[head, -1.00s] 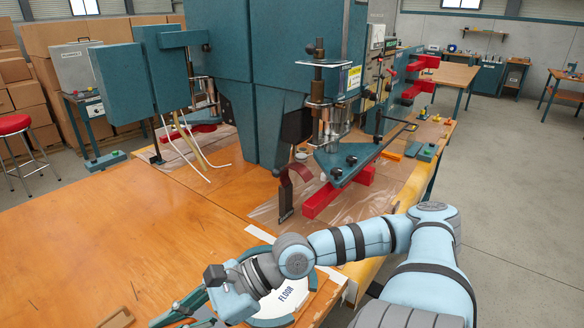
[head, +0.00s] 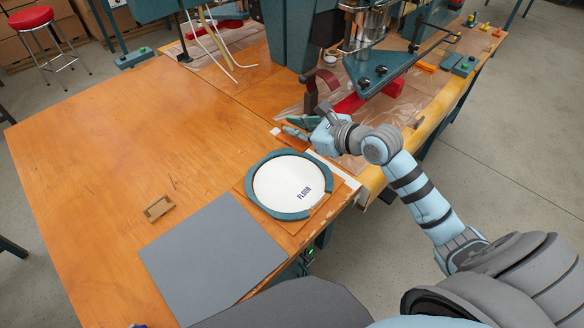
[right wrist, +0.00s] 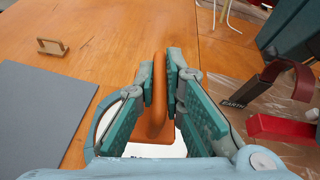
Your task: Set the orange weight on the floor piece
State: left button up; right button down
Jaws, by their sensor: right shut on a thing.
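The floor piece (head: 280,186) is a white disc marked FLOOR, lying in a teal ring on the wooden table. My right gripper (head: 288,131) is above the table, just beyond the ring on the machine side in the head view. In the right wrist view, my right gripper (right wrist: 160,78) is shut on the orange weight (right wrist: 154,131), gripping its upright handle. Part of the white disc shows below the weight there. The weight is hard to make out in the head view. My left gripper is not in view.
A bracket with a dark red strap (head: 322,82) and a red bar (head: 362,98) stand behind my gripper, near the teal machine. The left table is mostly clear.

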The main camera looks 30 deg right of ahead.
aim_at(291, 184)
jog(key=shift+w+f+m+t+h+p, duration=0.1)
jog(key=shift+w+m+t+h+p, duration=0.35)
jog(key=shift+w, duration=0.8)
jog(key=shift+h, duration=0.35)
notch_tip(291, 184, down, 20)
jog(key=b, duration=0.9)
jog(key=c, duration=1.7)
grip_release()
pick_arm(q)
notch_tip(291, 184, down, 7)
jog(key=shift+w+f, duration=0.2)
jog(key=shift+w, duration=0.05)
pick_arm(e)
jog(key=shift+s, duration=0.1)
pick_arm(q)
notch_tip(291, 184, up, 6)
jog(key=p, duration=0.5)
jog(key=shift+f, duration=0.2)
pick_arm(e)
jog(key=v, duration=1.2)
jog(key=shift+d+r, duration=0.1)
jog(key=shift+r, duration=0.2)
